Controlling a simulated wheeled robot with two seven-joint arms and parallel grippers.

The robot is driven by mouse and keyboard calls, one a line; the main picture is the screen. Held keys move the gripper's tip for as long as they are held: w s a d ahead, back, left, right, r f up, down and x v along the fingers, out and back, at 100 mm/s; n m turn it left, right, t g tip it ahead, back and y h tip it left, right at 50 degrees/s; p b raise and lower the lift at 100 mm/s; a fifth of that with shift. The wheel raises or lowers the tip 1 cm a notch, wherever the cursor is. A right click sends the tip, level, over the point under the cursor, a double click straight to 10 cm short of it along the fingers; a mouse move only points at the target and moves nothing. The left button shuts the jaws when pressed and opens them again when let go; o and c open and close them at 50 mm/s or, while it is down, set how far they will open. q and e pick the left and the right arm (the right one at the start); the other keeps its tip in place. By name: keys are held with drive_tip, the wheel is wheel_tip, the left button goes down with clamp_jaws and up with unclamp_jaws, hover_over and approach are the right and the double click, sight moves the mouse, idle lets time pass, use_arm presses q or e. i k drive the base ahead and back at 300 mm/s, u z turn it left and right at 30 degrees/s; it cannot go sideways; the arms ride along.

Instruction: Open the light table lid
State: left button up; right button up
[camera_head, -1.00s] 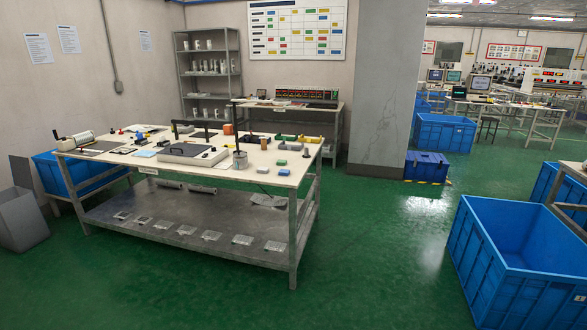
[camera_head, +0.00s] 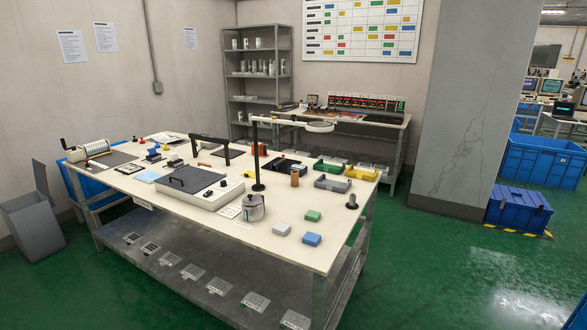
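The light table (camera_head: 200,191) is a low white box on the near part of the workbench (camera_head: 290,260). Its dark grey lid (camera_head: 184,179) lies flat and shut on top, with a black handle bar on it. A control strip with small knobs shows on the box's right side. Neither of my grippers is in view.
A lamp on a black post (camera_head: 257,160) and a metal pot (camera_head: 253,208) stand right of the light table. Small coloured boxes (camera_head: 312,239) lie near the bench's right corner. Green floor (camera_head: 420,290) is clear at the right. A grey bin (camera_head: 32,218) stands at the left.

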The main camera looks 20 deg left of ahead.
sight(191, 180)
drive_tip(key=i, duration=0.1)
drive_tip(key=u, duration=2.55)
drive_tip(key=i, duration=2.15)
drive_tip(key=z, duration=1.65)
